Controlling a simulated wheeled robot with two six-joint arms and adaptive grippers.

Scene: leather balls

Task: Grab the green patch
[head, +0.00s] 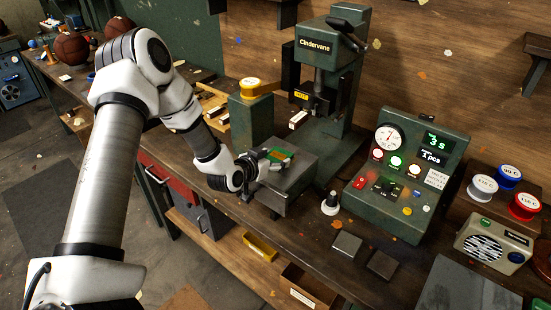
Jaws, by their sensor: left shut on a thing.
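The green patch (281,155) is a small green piece with an orange-brown edge, at the grey metal block in front of the press. My left gripper (268,160) reaches in from the left and is shut on the green patch. The gripper hides part of the patch, and I cannot tell whether the patch still touches the block. My right gripper is out of view.
A dark green press (333,75) marked Cindervane stands behind the block. A control box (408,175) with a gauge and lit buttons is to its right. Spools (483,188) and a speaker box (493,240) stand far right. Brown balls (71,48) lie far left.

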